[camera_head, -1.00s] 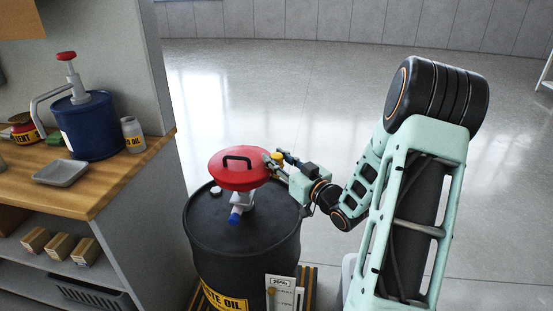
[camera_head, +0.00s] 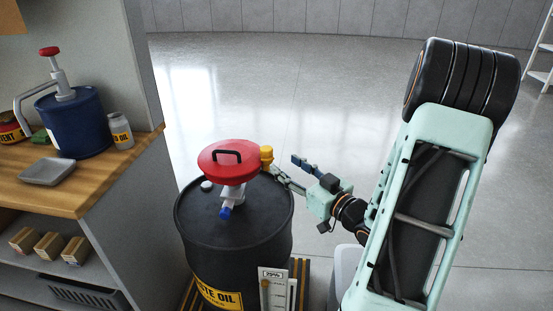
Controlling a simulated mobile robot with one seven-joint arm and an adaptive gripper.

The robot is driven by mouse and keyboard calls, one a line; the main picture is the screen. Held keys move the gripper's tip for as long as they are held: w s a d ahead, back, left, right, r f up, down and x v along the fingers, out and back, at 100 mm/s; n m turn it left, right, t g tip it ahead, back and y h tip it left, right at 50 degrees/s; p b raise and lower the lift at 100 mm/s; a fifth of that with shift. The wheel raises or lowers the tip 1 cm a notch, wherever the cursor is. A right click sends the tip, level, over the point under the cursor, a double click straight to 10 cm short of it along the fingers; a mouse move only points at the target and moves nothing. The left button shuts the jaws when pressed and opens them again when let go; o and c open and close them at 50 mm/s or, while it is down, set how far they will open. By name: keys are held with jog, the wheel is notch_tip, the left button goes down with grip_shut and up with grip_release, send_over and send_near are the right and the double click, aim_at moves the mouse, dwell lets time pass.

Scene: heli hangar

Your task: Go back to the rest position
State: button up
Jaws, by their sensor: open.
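My gripper (camera_head: 288,172) is open at the right side of the black waste oil drum (camera_head: 250,233). Its fingers are spread and hold nothing that I can see. One finger is close to a yellow fitting (camera_head: 267,156) behind the red lid; I cannot tell whether they touch. The red lid (camera_head: 212,167) with a black handle sits tilted on a white funnel piece (camera_head: 231,195) with a blue valve, above the drum top. My arm reaches in from the right.
A wooden workbench (camera_head: 100,185) at the left bears a blue pump can (camera_head: 75,125), a jar (camera_head: 121,131) and a grey tray (camera_head: 48,171). Small boxes (camera_head: 49,246) stand on the shelf below. A gauge card (camera_head: 272,285) is in front of the drum.

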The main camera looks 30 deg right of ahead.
jog(key=shift+v, duration=1)
